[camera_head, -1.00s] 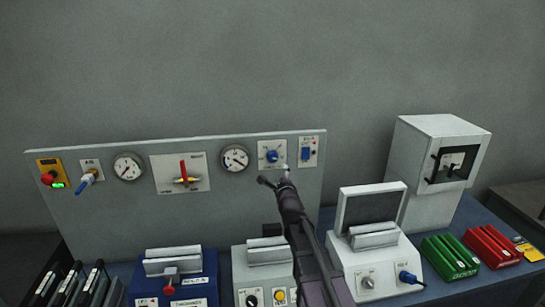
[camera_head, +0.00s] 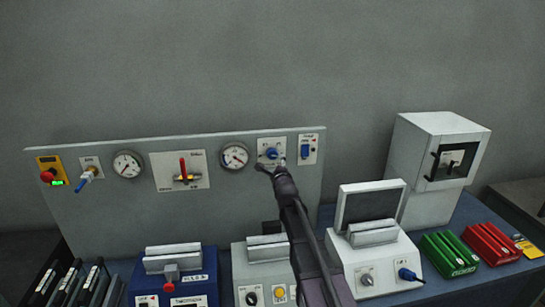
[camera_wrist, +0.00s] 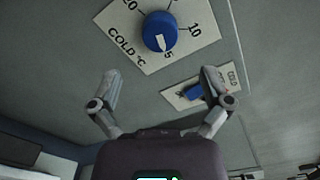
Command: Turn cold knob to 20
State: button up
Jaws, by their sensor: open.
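The blue cold knob (camera_head: 271,153) sits on a white plate on the upright panel. In the wrist view the same knob (camera_wrist: 160,32) shows the plate text "COLD °C", with 20 at upper left and 10 at right. Its white pointer is toward the lower side, near the 5 mark. My gripper (camera_head: 272,167) is in front of the panel, just below the knob in the head view. In the wrist view its fingers (camera_wrist: 158,77) are spread wide and empty, with the knob above and between them, apart from both.
A blue switch (camera_head: 305,151) on its own plate is just right of the knob; the right finger partly overlaps that plate in the wrist view. A round gauge (camera_head: 234,157) is to the left. A white device with a raised panel (camera_head: 372,208) stands on the blue bench.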

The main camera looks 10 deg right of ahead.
aim_at(273, 155)
jog(key=w, duration=0.7)
jog(key=shift+w, duration=0.3)
jog(key=c, duration=1.2)
